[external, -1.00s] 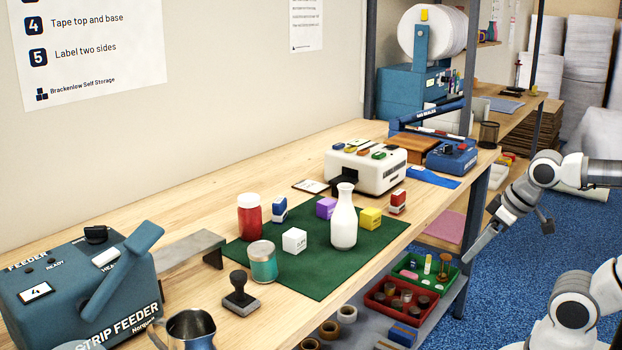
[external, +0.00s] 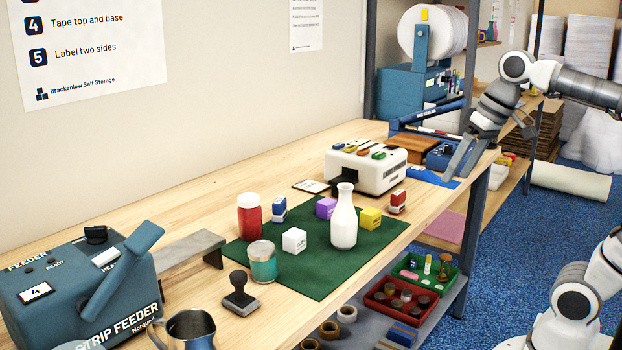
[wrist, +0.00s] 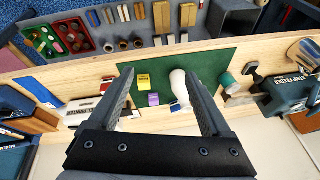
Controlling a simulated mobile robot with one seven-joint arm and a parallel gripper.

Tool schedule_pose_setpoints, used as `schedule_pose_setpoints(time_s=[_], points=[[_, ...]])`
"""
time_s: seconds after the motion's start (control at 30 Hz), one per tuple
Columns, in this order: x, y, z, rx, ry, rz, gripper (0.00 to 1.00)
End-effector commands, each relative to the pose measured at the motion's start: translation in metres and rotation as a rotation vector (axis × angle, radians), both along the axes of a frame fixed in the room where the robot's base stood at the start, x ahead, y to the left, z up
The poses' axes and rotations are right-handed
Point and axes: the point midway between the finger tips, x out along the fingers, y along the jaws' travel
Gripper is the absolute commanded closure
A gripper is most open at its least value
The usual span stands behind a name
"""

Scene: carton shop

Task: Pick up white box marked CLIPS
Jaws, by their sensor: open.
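The white box (external: 294,240) is a small cube with dark lettering, too small to read surely. It sits on the green mat (external: 320,278) in the external view, between the teal jar (external: 263,262) and the white bottle (external: 344,222). I cannot make it out in the wrist view, where my right finger covers part of the mat. My gripper (external: 460,166) is open and empty, above the bench's far right end, well away from the box. In the wrist view my gripper (wrist: 157,76) has its fingers wide apart.
Near the box stand a red jar (external: 249,217), a purple cube (external: 326,207), a yellow cube (external: 370,217) and stamps. A white label machine (external: 366,168) stands between my gripper and the mat. The strip feeder (external: 80,290) is at the left.

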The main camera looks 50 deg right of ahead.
Motion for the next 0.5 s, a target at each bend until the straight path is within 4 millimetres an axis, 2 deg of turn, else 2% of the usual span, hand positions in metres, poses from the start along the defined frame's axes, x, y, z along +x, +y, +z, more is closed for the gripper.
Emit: schedule_pose_setpoints(time_s=[0.03,0.13,0.5], points=[[0.017,0.005,0.009,0.040,0.039,-0.038,0.18],[0.045,0.017,0.014,0.126,0.109,-0.115,0.18],[0.150,0.049,0.016,0.448,0.407,-0.406,0.18]])
